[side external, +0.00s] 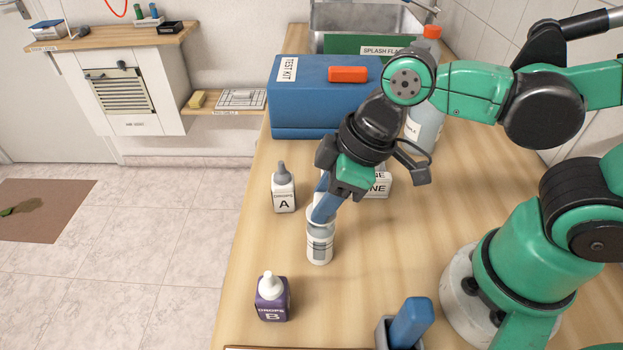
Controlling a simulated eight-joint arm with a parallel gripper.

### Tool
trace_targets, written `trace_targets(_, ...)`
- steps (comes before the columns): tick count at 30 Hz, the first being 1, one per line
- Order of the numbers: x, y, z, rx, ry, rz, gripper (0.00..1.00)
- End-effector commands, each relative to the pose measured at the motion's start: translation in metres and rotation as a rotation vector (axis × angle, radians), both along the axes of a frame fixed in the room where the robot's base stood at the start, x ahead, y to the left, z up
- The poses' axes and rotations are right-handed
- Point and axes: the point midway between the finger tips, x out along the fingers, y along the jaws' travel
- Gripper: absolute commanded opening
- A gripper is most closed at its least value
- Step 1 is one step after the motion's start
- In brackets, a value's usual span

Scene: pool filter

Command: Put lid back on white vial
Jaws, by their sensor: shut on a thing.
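The white vial (320,246) stands upright on the wooden counter, with dark marks on its front. My gripper (324,212) points down at its top, tilted, with blue finger parts at the vial's mouth. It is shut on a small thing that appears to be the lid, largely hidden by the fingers. I cannot tell whether the lid touches or sits on the vial's rim.
Drops bottle A (284,190) stands behind left of the vial, and purple drops bottle B (272,297) in front left. A white box (377,184) is behind my gripper. The blue test kit (312,100) is farther back. A grey holder with a blue item (411,322) stands front right.

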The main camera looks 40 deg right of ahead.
Motion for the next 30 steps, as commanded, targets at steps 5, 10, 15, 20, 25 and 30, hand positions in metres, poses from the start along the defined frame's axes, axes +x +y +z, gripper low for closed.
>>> trace_targets(5, 0.0001, 0.0001, -0.0005, 0.000, 0.000, 0.000, 0.00)
trace_targets(10, 0.0000, 0.0000, -0.0004, 0.000, 0.000, 0.000, 0.00)
trace_targets(15, 0.0000, 0.0000, -0.0004, 0.000, 0.000, 0.000, 0.55)
trace_targets(20, 0.0000, 0.0000, -0.0004, 0.000, 0.000, 0.000, 0.72)
trace_targets(25, 0.0000, 0.0000, -0.0004, 0.000, 0.000, 0.000, 0.83)
trace_targets(30, 0.0000, 0.0000, -0.0004, 0.000, 0.000, 0.000, 1.00)
